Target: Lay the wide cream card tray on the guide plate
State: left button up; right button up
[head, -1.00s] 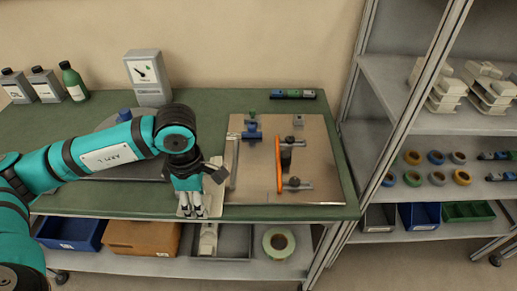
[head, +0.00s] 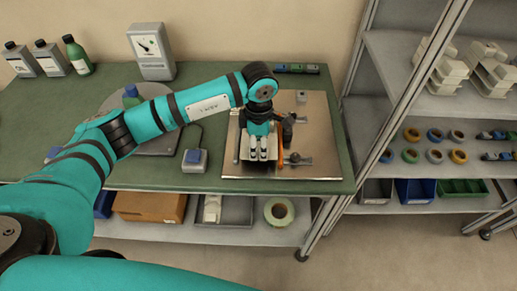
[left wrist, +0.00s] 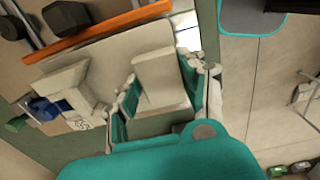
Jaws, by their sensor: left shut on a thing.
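My left gripper (head: 262,158) is shut on the cream card tray (head: 245,148) and is over the guide plate (head: 318,125), left of its middle. The gripper and arm hide much of the tray in the head view. In the left wrist view, a cream part of the tray (left wrist: 158,78) sits between the fingers (left wrist: 155,105). Whether the tray touches the plate cannot be told. The metal guide plate lies on the green bench and carries an orange bar (head: 281,156) and dark knobs. My right gripper is out of view.
A grey box with a blue top (head: 194,160) stands on the bench left of the plate. A gauge box (head: 151,50) and bottles stand at the back. A shelf rack (head: 395,115) with tape reels rises at the right.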

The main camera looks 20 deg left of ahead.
pick_arm(q)
notch_tip(320, 180, down, 2)
jog(key=shift+s+f+p, duration=0.1)
jog(key=shift+f+p, duration=0.1)
jog(key=shift+p, duration=0.35)
jog(key=shift+a+f, duration=0.1)
jog(key=shift+f, duration=0.3)
jog(key=o, duration=0.8)
jog(key=shift+f+b, duration=0.1)
jog(key=shift+b, duration=0.2)
jog(key=o, duration=0.5)
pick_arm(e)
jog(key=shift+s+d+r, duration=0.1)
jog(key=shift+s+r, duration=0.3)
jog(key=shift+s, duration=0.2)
